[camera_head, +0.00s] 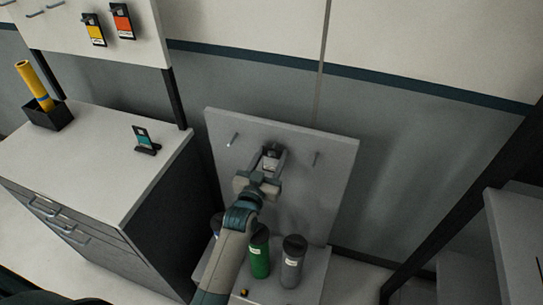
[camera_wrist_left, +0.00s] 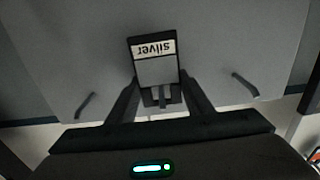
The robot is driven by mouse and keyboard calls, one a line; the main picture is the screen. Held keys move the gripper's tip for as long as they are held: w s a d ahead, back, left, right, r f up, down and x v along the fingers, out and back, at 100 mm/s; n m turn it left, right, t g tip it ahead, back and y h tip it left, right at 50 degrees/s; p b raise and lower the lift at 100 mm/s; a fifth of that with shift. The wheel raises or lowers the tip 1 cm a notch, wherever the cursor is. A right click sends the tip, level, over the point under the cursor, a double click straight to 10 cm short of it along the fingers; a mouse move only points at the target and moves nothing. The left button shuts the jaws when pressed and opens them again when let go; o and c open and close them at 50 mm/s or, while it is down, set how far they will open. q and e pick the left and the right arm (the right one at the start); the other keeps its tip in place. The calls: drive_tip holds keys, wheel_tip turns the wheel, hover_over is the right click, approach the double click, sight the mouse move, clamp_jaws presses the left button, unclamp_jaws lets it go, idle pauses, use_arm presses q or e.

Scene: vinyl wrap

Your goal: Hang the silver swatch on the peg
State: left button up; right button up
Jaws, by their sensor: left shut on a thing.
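The silver swatch (camera_wrist_left: 155,70) is a small dark-framed card with a grey face and a white label reading "silver", upside down in the left wrist view. My left gripper (camera_wrist_left: 160,88) is shut on it, one finger on each side. In the head view the swatch (camera_head: 271,153) is in front of the upright grey board (camera_head: 335,185), between two side pegs: a left peg (camera_head: 233,139) and a right peg (camera_head: 315,158). These pegs look bare. Any peg behind the swatch is hidden, and I cannot tell whether the swatch touches the board. My right gripper is out of view.
A green bottle (camera_head: 259,254) and a grey bottle (camera_head: 293,262) stand below the board, close to my left arm. A cabinet (camera_head: 90,165) at left carries a teal swatch on a stand (camera_head: 144,140) and a dark box (camera_head: 48,117) with a yellow roll. Yellow and orange swatches hang upper left.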

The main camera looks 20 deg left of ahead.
use_arm(q)
drive_tip(key=o, duration=1)
drive_tip(key=shift+o, duration=0.5)
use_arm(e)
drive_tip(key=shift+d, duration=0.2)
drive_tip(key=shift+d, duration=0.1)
use_arm(q)
drive_tip(key=shift+s, duration=0.15)
drive_tip(key=shift+s+f, duration=0.1)
drive_tip(key=shift+s, duration=0.4)
drive_tip(key=s+b, duration=0.5)
drive_tip(key=s, duration=1.1)
drive_tip(key=shift+a, duration=0.35)
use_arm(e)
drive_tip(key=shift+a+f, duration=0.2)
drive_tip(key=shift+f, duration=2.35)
use_arm(q)
drive_tip(key=shift+s, duration=0.1)
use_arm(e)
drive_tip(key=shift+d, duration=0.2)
